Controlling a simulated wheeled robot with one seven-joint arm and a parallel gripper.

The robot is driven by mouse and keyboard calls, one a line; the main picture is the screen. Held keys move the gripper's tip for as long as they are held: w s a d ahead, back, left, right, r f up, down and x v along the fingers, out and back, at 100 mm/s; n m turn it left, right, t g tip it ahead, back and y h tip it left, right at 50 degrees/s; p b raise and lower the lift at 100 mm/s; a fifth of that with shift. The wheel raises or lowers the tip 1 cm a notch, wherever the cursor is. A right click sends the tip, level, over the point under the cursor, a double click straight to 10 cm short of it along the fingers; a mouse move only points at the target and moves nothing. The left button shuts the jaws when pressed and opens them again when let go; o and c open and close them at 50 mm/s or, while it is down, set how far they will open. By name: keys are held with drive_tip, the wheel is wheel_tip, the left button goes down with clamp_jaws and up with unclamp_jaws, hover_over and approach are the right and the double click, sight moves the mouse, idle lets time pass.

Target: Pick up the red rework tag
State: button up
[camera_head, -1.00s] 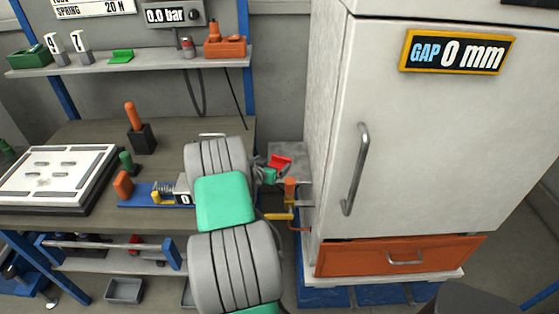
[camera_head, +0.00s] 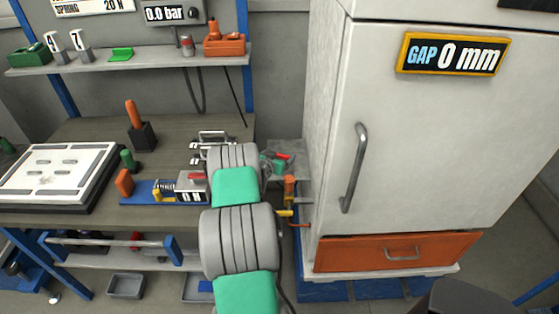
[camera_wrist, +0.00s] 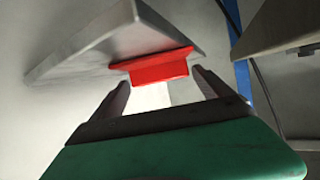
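The red rework tag (camera_wrist: 158,66) is a small red piece with a folded lip, at the edge of a grey plate (camera_wrist: 85,62) in the wrist view. In the head view, the tag (camera_head: 283,156) is a small red patch beside the white cabinet, partly hidden by my gripper. My gripper (camera_wrist: 161,80) is open, its two dark fingers apart on either side of the tag's near face. The fingertips look close to the tag, but I cannot tell whether they touch it. In the head view my gripper (camera_head: 274,165) is mostly hidden by my arm.
The white cabinet (camera_head: 400,140) with a long handle stands close on the right, above an orange drawer (camera_head: 398,253). An orange and yellow fitting (camera_head: 289,190) sits below my gripper. The workbench (camera_head: 85,132) on the left holds a blue-based fixture (camera_head: 135,197) and a white-framed tray (camera_head: 88,155).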

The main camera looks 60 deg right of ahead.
drive_tip(key=c, duration=1.2)
drive_tip(key=shift+r, duration=0.15)
